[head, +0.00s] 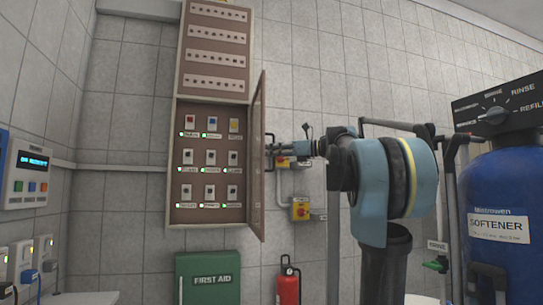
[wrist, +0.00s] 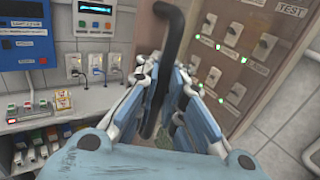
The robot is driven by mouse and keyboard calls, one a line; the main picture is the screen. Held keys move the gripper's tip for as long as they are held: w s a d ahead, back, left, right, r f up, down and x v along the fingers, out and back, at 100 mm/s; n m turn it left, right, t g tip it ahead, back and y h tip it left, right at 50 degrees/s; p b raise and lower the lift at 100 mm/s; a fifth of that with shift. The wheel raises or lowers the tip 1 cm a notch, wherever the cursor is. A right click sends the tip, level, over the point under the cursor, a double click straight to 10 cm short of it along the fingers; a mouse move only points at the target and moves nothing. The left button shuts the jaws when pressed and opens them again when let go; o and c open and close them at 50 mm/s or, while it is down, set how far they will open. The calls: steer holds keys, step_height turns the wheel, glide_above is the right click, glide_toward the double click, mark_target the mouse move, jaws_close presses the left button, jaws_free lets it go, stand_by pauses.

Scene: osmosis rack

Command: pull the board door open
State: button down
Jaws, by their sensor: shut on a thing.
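The electrical board (head: 171,160) is a tall brown panel on the tiled wall in the head view. Its lower door (head: 257,165) stands swung out to the right, seen nearly edge-on, and the rows of switches inside show. My gripper (head: 273,150) is at the door's right side, at the handle. In the wrist view a black bar handle (wrist: 172,40) runs between the fingers of my gripper (wrist: 168,95), which is shut on it.
A first aid box (head: 208,278) and a fire extinguisher (head: 288,284) are below the board. A blue softener tank (head: 500,205) stands at the right. Yellow switch boxes (head: 301,208) are behind my arm.

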steer(key=c, duration=1.7)
jaws_free()
steer(key=shift+s, duration=0.1)
steer(key=v, duration=1.2)
